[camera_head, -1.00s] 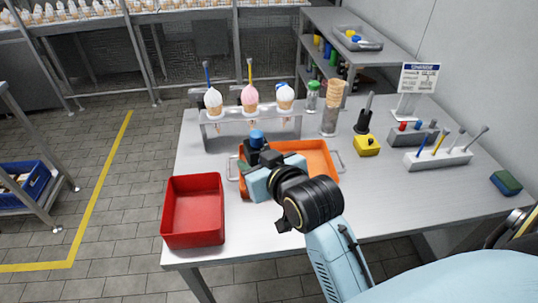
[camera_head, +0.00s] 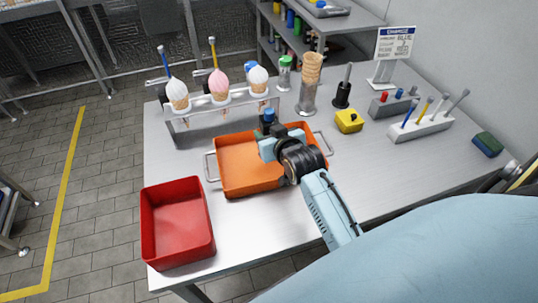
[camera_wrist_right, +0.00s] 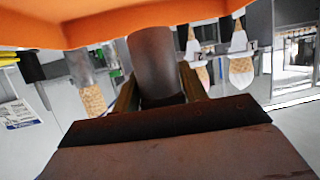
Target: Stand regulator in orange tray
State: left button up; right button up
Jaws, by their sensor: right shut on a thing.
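My right gripper (camera_head: 270,134) is over the back middle of the orange tray (camera_head: 240,178), with its arm reaching in from the lower right. It is shut on the regulator (camera_head: 268,115), whose blue top shows above the jaws and looks roughly upright. In the right wrist view a dark cylinder (camera_wrist_right: 155,62) stands between the fingers, and the orange tray (camera_wrist_right: 120,22) fills the top edge. The regulator's lower end is hidden, so I cannot tell whether it touches the tray floor. My left gripper is not in view.
A red bin (camera_head: 178,225) stands front left of the tray. Behind is a rack (camera_head: 225,116) with three cones. A yellow box (camera_head: 349,121), a cone holder (camera_head: 307,95) and a tool block (camera_head: 420,128) stand right and back. The right front table is clear.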

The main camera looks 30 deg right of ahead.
notch_tip(320, 180, down, 3)
jog(key=shift+f, duration=0.1)
notch_tip(320, 180, down, 3)
jog(key=shift+f+b, duration=0.1)
jog(key=shift+b, duration=0.55)
jog(key=shift+f, duration=0.15)
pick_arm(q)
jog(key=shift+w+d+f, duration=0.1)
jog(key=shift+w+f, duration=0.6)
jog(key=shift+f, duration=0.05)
pick_arm(e)
jog(key=o, duration=1.2)
jog(key=shift+f, duration=0.1)
jog(key=shift+o, duration=0.2)
